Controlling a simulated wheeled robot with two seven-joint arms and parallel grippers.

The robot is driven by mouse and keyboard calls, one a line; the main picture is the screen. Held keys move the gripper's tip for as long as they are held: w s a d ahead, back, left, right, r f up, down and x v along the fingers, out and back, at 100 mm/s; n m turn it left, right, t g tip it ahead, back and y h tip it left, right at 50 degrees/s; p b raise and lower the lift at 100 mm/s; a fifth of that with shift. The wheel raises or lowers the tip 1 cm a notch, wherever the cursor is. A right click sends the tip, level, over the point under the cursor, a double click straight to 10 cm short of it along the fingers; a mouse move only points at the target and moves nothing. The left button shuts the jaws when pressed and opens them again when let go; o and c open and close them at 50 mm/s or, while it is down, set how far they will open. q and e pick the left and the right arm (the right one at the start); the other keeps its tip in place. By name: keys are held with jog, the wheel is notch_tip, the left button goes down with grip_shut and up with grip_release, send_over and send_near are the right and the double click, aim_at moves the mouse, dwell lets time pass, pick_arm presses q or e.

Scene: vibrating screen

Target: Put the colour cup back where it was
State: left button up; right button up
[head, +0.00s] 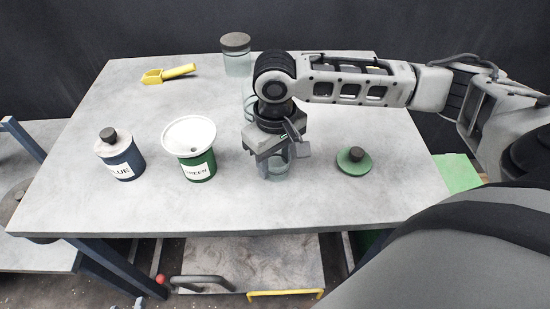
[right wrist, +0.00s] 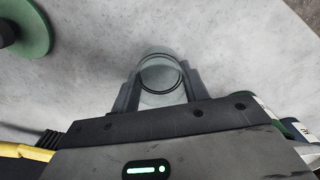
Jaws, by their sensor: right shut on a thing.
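A clear glass cup (head: 275,169) is between the fingers of my right gripper (head: 280,153), over the front middle of the table. My right gripper is shut on it. In the right wrist view the cup's round rim (right wrist: 161,73) shows between the two fingers, and the cup is clear with grey table seen around it. In the head view the gripper hides the cup's upper part. I cannot tell whether its base touches the table. My left gripper is not in view.
Left of the cup stand a green can (head: 198,168) with a white dish-like top (head: 189,134) and a blue can (head: 122,160). A green lid (head: 354,165) lies right. A lidded glass jar (head: 237,62) and yellow scoop (head: 165,75) are at the back. The table's front edge is near.

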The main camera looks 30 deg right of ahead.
jog(key=o, duration=0.8)
jog(key=shift+f, duration=0.1)
jog(key=shift+c, duration=0.2)
jog(key=shift+o, duration=1.1)
pick_arm(q)
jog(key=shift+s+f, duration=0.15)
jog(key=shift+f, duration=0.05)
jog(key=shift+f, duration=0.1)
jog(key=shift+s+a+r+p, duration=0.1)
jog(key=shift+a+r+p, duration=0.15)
jog(key=shift+p, duration=0.7)
pick_arm(e)
notch_tip(320, 180, up, 12)
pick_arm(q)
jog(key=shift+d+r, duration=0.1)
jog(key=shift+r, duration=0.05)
